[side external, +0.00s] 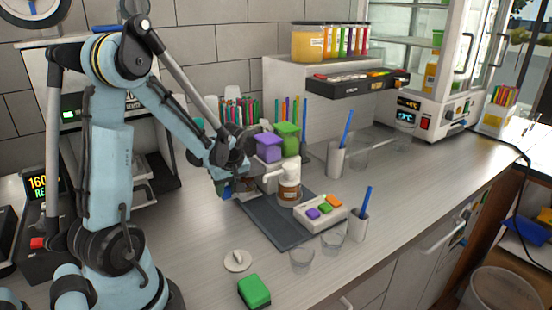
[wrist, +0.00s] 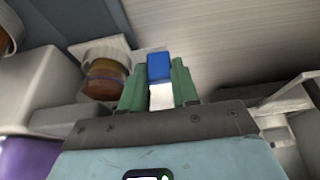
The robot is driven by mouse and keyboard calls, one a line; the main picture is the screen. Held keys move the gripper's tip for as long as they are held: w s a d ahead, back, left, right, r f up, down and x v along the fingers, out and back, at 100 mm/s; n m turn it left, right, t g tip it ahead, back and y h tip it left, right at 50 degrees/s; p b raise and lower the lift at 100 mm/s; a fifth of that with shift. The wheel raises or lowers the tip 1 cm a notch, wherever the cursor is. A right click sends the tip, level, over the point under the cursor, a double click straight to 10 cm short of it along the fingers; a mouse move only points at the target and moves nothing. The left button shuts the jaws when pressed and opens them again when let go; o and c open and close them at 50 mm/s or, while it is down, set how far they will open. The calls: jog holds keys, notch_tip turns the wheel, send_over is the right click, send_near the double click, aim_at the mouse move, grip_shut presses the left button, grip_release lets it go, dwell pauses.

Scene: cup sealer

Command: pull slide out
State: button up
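The sealer (side external: 100,110) stands at the back left, partly hidden by my arm, with a green lit display. My gripper (wrist: 160,72) has green fingers, one on each side of a small blue block (wrist: 160,67). The block fills the narrow gap at the fingertips, with a white part (wrist: 162,97) below it. Whether the block belongs to the slide does not show. In the side view my gripper (side external: 228,188) is low over the counter between the sealer and the dark mat, its fingers largely hidden by my arm.
Purple (side external: 268,148) and green boxes (side external: 287,135) are behind. Clear cups (side external: 302,259), a green block (side external: 254,290) and a round lid (side external: 238,262) are in front.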

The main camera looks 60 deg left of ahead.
jog(key=shift+d, duration=0.15)
grip_shut()
jog(key=d, duration=1.8)
jog(key=shift+d, duration=0.1)
jog(key=shift+d, duration=0.1)
jog(key=o, duration=0.7)
grip_release()
jog(key=v, duration=1.2)
